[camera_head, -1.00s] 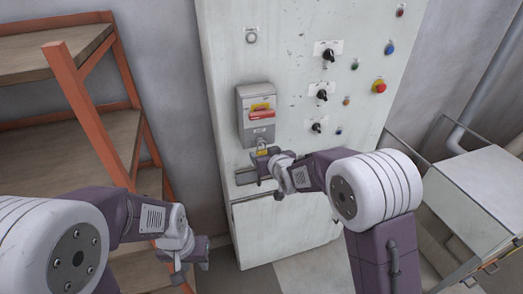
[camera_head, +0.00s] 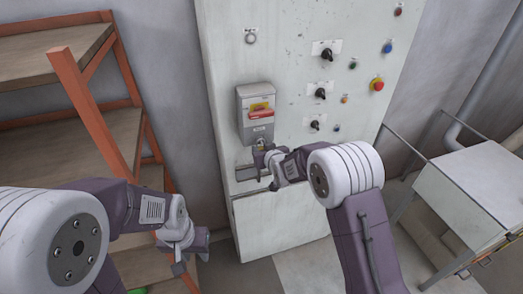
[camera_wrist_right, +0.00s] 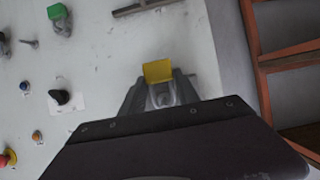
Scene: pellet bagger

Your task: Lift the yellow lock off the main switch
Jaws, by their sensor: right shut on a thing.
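The main switch (camera_head: 256,114) is a grey box with a red handle on a yellow plate, on the front of the pale cabinet. My right gripper (camera_head: 263,160) is just below the box. In the right wrist view it is shut on the yellow lock (camera_wrist_right: 157,71), which shows between the fingertips. In the head view the gripper mostly hides the lock, and I cannot tell whether it touches the switch. My left gripper (camera_head: 182,263) hangs low by the shelf, away from the cabinet; its jaws are too small to read.
The cabinet (camera_head: 285,220) has several knobs and buttons to the right of the switch, including a red stop button (camera_head: 377,84). A grey ledge (camera_head: 245,172) is close below my right gripper. An orange-framed shelf (camera_head: 95,110) stands left. A pale machine (camera_head: 480,185) stands right.

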